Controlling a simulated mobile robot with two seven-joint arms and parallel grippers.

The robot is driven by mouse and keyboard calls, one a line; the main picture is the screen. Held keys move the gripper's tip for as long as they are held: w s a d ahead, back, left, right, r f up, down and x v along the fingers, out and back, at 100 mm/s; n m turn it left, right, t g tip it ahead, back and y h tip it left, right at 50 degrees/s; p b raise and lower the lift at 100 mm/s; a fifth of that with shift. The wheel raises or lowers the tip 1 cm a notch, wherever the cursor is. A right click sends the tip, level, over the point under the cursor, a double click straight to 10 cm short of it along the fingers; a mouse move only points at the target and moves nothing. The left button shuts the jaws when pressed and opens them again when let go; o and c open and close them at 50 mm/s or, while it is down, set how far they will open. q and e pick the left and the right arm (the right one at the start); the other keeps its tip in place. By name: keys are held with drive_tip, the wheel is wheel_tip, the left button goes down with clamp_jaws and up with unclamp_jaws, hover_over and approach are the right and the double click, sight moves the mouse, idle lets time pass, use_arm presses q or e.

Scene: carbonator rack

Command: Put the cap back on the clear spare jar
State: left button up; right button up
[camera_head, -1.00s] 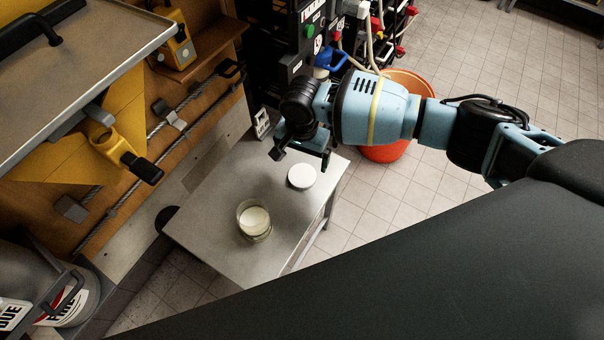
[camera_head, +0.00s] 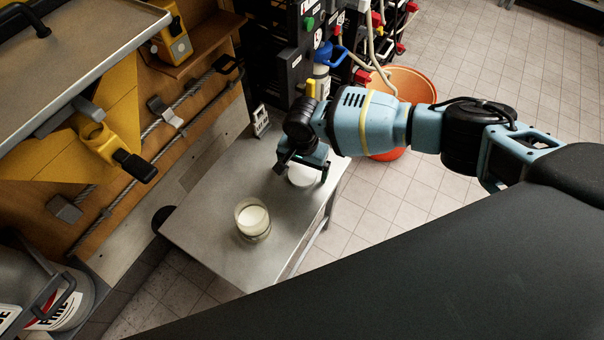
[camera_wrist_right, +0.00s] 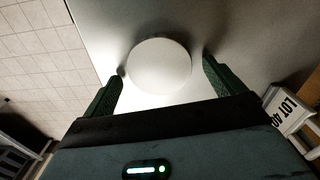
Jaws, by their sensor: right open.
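The clear jar (camera_head: 252,220) stands upright and uncapped on the metal table, with pale contents inside. The round white cap (camera_head: 302,175) lies flat on the same table, farther back and to the right of the jar. My right gripper (camera_head: 302,172) is over the cap and partly hides it. In the right wrist view, the cap (camera_wrist_right: 159,66) sits between the two spread fingers of the open gripper (camera_wrist_right: 162,82), with a gap showing on each side. My left gripper is not in view.
The metal table (camera_head: 200,225) is otherwise mostly clear. An orange bucket (camera_head: 405,85) stands on the tiled floor behind my right arm. A small labelled block (camera_head: 261,121) is at the table's back edge. A wooden panel with a cable runs along the left.

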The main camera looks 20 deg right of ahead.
sight(304, 174)
drive_tip(key=shift+f, duration=0.15)
drive_tip(key=shift+c, duration=0.3)
drive_tip(key=c, duration=1)
drive_tip(key=shift+r, duration=0.35)
drive_tip(key=r, duration=0.1)
drive_tip(key=r+p, duration=0.1)
drive_tip(key=r, duration=0.1)
drive_tip(key=shift+s+p, duration=0.3)
drive_tip(key=shift+s, duration=0.05)
drive_tip(key=s+p, duration=0.1)
drive_tip(key=s, duration=0.4)
drive_tip(key=s+d+r+p, duration=0.1)
drive_tip(key=s, duration=0.4)
drive_tip(key=s+d+p, duration=0.1)
drive_tip(key=s, duration=0.4)
drive_tip(key=shift+s+r, duration=0.1)
drive_tip(key=shift+r, duration=0.05)
